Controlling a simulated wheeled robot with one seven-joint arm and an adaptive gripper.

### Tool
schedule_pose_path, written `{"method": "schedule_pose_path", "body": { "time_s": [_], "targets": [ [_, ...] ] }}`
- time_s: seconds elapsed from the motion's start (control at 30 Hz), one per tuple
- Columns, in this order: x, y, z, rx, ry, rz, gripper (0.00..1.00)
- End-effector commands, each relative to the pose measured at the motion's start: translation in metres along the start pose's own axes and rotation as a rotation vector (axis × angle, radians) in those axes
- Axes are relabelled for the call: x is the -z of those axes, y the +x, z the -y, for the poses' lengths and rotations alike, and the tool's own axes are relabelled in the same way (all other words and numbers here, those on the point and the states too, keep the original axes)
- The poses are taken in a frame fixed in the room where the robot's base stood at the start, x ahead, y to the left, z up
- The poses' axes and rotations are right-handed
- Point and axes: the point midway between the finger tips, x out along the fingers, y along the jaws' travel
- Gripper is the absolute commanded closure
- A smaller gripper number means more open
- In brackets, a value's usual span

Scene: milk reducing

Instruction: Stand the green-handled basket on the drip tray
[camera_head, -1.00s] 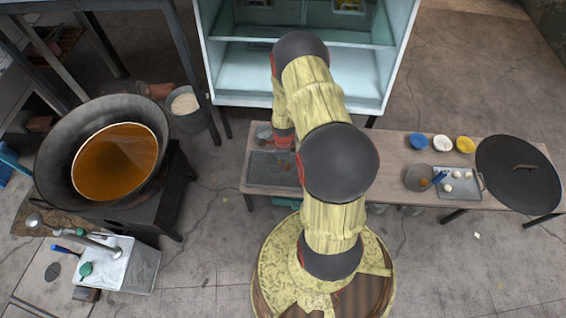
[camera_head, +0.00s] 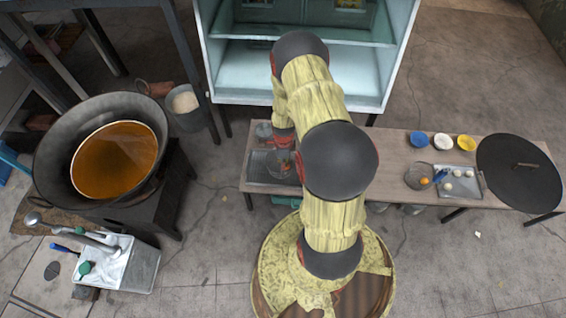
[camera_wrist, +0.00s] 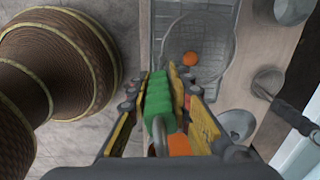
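The green-handled basket (camera_wrist: 192,48) is a round wire-mesh basket with an orange ball (camera_wrist: 190,59) inside. My gripper (camera_wrist: 166,78) is shut on its green handle (camera_wrist: 159,104) in the wrist view. The basket is ahead of the fingers, over the drip tray (camera_wrist: 160,16), a grey metal tray. In the head view the drip tray (camera_head: 259,172) lies at the left end of the table, and the basket with its ball shows over its right part. My arm hides part of this area. I cannot tell whether the basket touches the tray.
A blue-handled basket (camera_head: 416,178) stands beside a tray with white balls (camera_head: 461,190) at right on the table (camera_head: 395,160). Blue, white and yellow bowls (camera_head: 465,143) sit behind. A metal cup (camera_head: 264,131) is behind the drip tray.

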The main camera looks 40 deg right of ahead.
Motion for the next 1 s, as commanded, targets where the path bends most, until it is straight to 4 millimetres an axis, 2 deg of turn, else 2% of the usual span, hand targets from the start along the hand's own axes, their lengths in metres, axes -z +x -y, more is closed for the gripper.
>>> {"method": "schedule_pose_path", "body": {
  "time_s": [0.3,0.67,0.87,1.0],
  "targets": [
    [0.000,0.000,0.000,0.000,0.000,0.000,0.60],
    [0.000,-0.004,0.000,0.000,0.000,0.000,0.60],
    [0.000,-0.032,0.001,0.002,0.000,0.000,0.60],
    [0.000,-0.062,0.001,0.003,0.001,0.001,0.60]
  ]
}}
